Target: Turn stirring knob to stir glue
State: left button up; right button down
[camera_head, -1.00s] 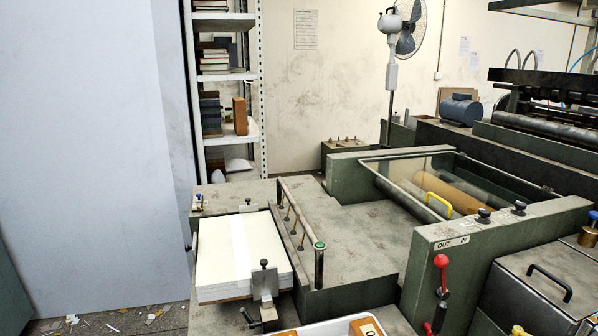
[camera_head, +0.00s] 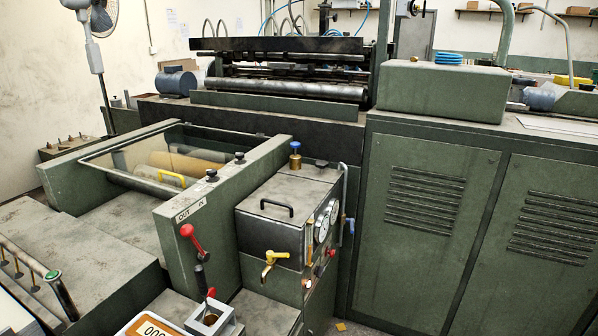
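The box that looks like the glue tank (camera_head: 268,239) stands at the centre, its grey lid carrying a black handle (camera_head: 277,208). A brass knob with a blue top (camera_head: 295,157) stands upright at the back of the lid. A yellow tap (camera_head: 272,262) sticks out of the tank's front. Round gauges (camera_head: 321,229) and a small red knob (camera_head: 332,253) are on its right side. No label shows which knob is the stirring knob. Neither of my grippers is in view.
A red-knobbed lever (camera_head: 188,231) stands left of the tank, beside the OUT panel. A counter (camera_head: 152,327) and a small square cup (camera_head: 210,319) are at the bottom edge. Green cabinets (camera_head: 424,215) close off the right. The roller machine (camera_head: 279,90) is behind.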

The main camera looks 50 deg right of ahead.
aim_at(321, 164)
jog(key=z, duration=1.6)
